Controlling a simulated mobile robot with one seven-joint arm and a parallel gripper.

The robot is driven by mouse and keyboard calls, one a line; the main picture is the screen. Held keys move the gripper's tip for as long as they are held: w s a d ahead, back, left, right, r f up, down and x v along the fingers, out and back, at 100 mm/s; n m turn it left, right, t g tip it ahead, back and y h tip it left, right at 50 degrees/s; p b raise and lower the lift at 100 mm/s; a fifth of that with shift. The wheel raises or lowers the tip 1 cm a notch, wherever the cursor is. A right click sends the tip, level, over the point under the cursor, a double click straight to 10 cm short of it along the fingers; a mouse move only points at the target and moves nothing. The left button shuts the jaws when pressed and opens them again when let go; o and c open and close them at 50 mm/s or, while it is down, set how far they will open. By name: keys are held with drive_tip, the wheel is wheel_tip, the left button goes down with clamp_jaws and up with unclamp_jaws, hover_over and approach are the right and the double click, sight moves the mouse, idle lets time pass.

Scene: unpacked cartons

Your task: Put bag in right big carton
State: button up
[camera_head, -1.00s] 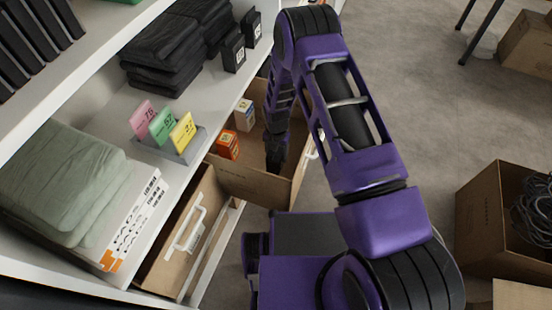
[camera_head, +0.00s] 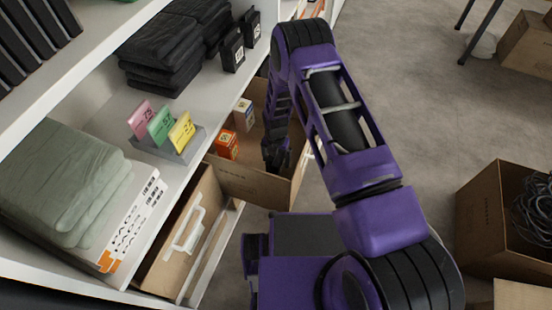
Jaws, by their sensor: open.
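My gripper (camera_head: 275,155) is open and points down inside the open brown carton (camera_head: 270,190) under the shelf edge. Its fingertips are small and partly hidden by my arm, and I see nothing held between them. I cannot clearly make out a bag. A white handle-shaped piece (camera_head: 186,232) shows at the lower left carton (camera_head: 205,190), and I cannot tell whether it belongs to a bag. Another open carton (camera_head: 483,215) with dark cables in it stands at the far right on the floor.
An orange box (camera_head: 226,146) and a small white box (camera_head: 244,114) are in the middle carton. The shelf (camera_head: 120,95) holds black folded cloths, colored cards and green folded fabric (camera_head: 60,180). Grey floor (camera_head: 410,100) is clear right of my arm.

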wheel_tip(320, 180, up, 12)
drive_tip(key=shift+r+p, duration=0.15)
drive_tip(key=shift+p, duration=0.85)
